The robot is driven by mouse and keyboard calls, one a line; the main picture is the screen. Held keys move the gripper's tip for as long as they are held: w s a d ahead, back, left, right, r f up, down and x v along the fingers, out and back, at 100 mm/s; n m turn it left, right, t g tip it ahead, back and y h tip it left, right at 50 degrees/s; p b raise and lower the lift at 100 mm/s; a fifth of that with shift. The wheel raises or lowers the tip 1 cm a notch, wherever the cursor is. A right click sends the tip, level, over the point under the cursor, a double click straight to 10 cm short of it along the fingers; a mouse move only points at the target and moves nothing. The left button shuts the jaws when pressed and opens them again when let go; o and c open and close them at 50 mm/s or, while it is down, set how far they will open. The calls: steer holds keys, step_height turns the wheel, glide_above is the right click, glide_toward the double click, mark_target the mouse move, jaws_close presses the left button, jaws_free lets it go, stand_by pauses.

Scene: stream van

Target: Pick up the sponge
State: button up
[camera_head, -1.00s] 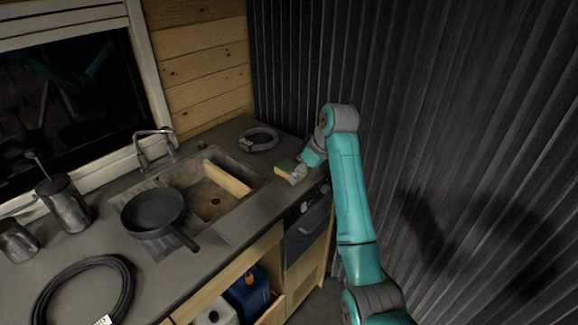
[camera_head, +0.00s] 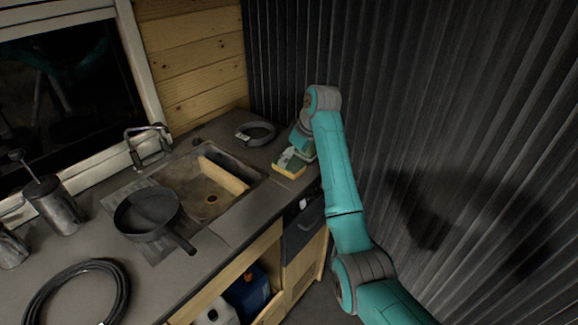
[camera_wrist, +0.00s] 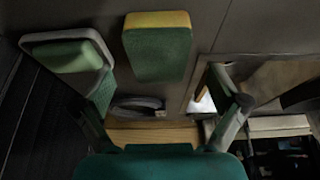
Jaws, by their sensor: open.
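The sponge (camera_head: 287,170) is yellow and green and lies on the counter right of the sink, near the front corner by the corrugated wall. In the wrist view the sponge (camera_wrist: 157,52) shows its green side with a yellow strip at the top, between the two finger sides. My gripper (camera_head: 292,159) is open over the sponge in the head view and hides part of it. In the wrist view my gripper (camera_wrist: 150,78) has its fingers spread left and right of the sponge, with gaps on both sides. I cannot tell the height left between fingers and counter.
The sink (camera_head: 202,202) is left of the sponge. A grey coil (camera_head: 256,133) lies behind it. The corrugated wall (camera_head: 440,110) rises close on the right.

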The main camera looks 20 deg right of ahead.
mark_target(290, 162)
steer(key=x, duration=0.2)
steer(key=shift+w+a+f, duration=0.1)
steer(key=shift+w+f, duration=0.1)
steer(key=shift+w, duration=0.05)
steer(key=shift+w+a+f, duration=0.1)
steer(key=shift+w+f, duration=0.1)
steer(key=shift+f, duration=0.35)
steer(key=shift+f, duration=0.25)
steer(key=c, duration=0.8)
